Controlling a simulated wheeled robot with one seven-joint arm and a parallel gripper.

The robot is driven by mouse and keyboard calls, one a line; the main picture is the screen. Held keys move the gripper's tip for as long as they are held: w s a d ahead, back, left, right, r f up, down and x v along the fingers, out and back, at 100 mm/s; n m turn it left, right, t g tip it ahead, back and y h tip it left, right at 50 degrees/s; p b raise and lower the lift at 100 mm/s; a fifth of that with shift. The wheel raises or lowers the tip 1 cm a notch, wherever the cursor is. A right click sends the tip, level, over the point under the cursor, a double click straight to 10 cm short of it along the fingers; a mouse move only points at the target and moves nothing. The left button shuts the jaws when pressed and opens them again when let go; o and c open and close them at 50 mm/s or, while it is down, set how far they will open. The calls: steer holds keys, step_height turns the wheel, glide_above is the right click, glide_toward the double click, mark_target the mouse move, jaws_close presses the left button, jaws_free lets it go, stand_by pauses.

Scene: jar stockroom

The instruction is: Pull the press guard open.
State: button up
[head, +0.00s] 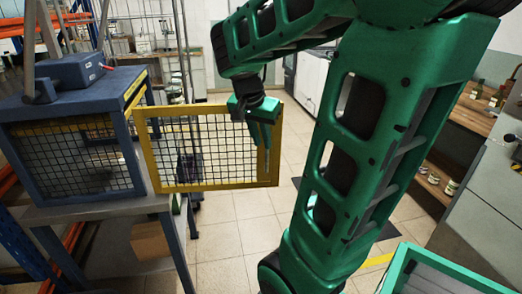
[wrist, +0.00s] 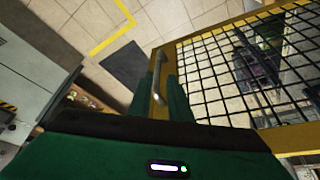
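The press guard is a yellow-framed wire mesh door (head: 207,185) hinged on the blue press cage (head: 75,160). It stands swung out wide from the cage front, its free edge to the right. My gripper (head: 262,148) is at that free edge, pointing down, over the guard's handle. In the wrist view the silver handle (wrist: 157,78) lies between my two green fingers (wrist: 160,92), which are close together on either side of it and look shut on it. The guard's mesh (wrist: 240,70) spreads to the right there. The exact finger contact is hard to see.
The press stands on a grey table (head: 100,208) with a cardboard box (head: 150,240) below. A grey cabinet (head: 485,215) and wooden shelves (head: 440,165) with jars stand at the right. A green-rimmed tray (head: 405,265) is at lower right.

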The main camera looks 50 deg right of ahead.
steer(key=shift+v, duration=1.35)
steer(key=s+a+f+n+g+y, duration=0.1)
steer(key=s+a+f+n+y, duration=0.3)
steer(key=s+a+f+n, duration=0.5)
steer(key=s+a, duration=0.2)
steer(key=s, duration=0.1)
steer(key=shift+s+a+y, duration=0.3)
steer(key=shift+s+a, duration=0.1)
steer(key=shift+w, duration=0.15)
steer(key=shift+w+f, duration=0.25)
steer(key=shift+w, duration=0.25)
